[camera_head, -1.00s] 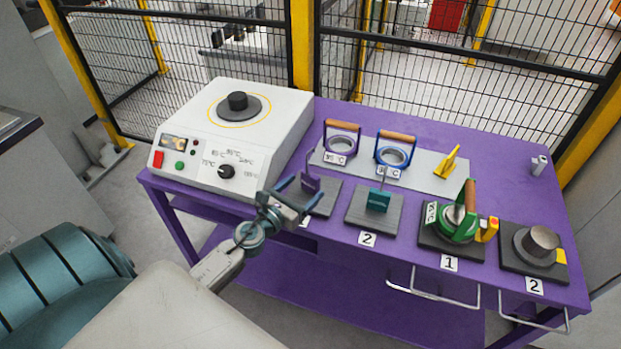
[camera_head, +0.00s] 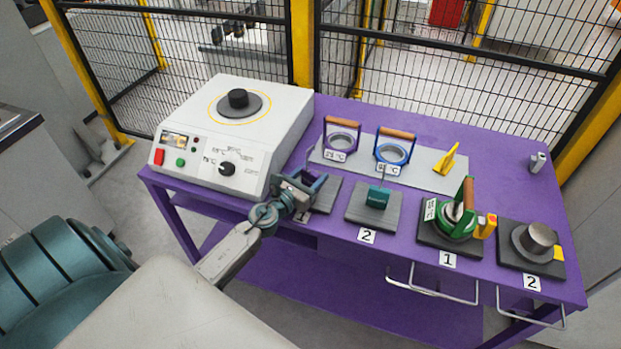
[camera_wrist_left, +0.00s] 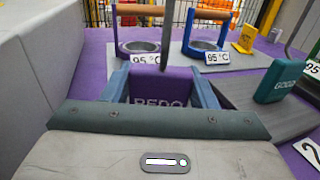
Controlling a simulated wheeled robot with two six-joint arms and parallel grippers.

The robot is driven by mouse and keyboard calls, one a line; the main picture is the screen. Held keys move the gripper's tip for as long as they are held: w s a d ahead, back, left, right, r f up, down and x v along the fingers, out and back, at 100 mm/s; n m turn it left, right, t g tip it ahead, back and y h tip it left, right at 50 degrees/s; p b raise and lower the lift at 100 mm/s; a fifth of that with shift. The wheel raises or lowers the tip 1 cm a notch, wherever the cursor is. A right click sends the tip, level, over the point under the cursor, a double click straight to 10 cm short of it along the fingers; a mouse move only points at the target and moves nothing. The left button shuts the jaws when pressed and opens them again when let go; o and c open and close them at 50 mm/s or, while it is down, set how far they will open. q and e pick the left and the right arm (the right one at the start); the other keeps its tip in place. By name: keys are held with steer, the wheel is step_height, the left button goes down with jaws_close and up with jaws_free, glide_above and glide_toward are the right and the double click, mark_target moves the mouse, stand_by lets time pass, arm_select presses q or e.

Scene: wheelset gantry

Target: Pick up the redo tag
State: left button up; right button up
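The redo tag (camera_wrist_left: 160,86) is a purple block with "REDO" lettering and a thin upright stem. It stands on a dark pad at the front of the purple table, and in the head view it (camera_head: 308,178) is partly covered by my gripper. My left gripper (camera_head: 304,182) is at the tag, with one blue finger on each side; it also shows in the left wrist view (camera_wrist_left: 162,90). The fingers are still spread wide, and I cannot tell whether they touch the tag. The lower part of the lettering is hidden by the gripper body. My right gripper is out of view.
A green "GOOD" tag (camera_head: 377,198) stands on the neighbouring pad. The white heater box (camera_head: 205,180) is close on the left.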

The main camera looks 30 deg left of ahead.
mark_target(311, 147)
arm_select(q)
steer(key=shift+c, duration=0.3)
steer(key=shift+r+p, duration=0.45)
step_height(311, 147, up, 8)
steer(key=p, duration=0.8)
steer(key=shift+r, duration=0.1)
steer(key=shift+r+p, duration=0.55)
steer(key=shift+f, duration=0.1)
